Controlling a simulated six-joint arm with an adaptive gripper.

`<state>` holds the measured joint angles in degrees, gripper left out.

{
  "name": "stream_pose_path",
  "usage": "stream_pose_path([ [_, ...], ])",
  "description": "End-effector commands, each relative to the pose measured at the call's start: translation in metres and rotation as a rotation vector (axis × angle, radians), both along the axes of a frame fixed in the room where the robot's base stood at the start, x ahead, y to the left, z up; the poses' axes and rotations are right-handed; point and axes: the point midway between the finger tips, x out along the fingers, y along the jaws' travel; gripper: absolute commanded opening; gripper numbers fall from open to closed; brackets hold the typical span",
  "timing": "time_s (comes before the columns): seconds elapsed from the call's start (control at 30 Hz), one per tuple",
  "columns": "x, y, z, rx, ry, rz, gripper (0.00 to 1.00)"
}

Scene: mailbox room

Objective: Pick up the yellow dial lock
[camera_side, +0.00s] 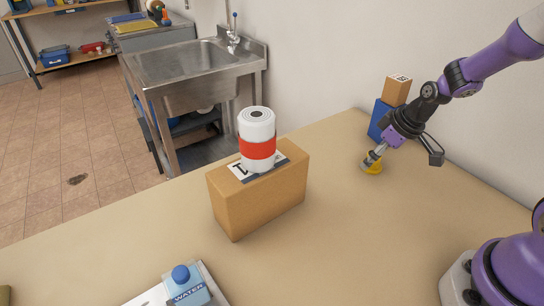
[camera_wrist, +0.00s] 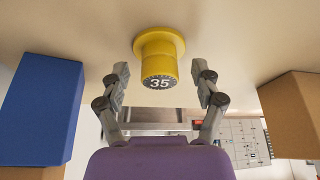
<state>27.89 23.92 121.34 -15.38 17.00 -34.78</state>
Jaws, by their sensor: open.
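The yellow dial lock (camera_side: 372,167) sits on the tan table at the right in the side view, close to the blue box. In the wrist view the yellow dial lock (camera_wrist: 160,58) shows a wide round flange and a dark dial face marked 35. My gripper (camera_side: 376,157) is at the lock in the side view, tilted toward it. In the wrist view my gripper (camera_wrist: 160,76) is open, one finger on each side of the lock, with visible gaps. The side view does not clearly show whether the fingers touch the lock.
A blue box (camera_side: 379,120) and a small cardboard box (camera_side: 397,90) stand behind my gripper by the wall. A large cardboard box (camera_side: 260,192) carries a white and red canister (camera_side: 257,128). A water carton (camera_side: 187,287) is at the front. Table between is clear.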

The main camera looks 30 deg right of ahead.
Motion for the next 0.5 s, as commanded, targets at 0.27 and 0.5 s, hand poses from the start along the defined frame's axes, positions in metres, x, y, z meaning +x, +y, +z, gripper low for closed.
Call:
stream_pose_path([
  [0.27, 0.0009, 0.0000, -0.0011, -0.001, -0.001, 0.000, 0.55],
  [0.5, 0.0005, 0.0000, -0.0013, 0.000, 0.000, -0.001, 0.00],
])
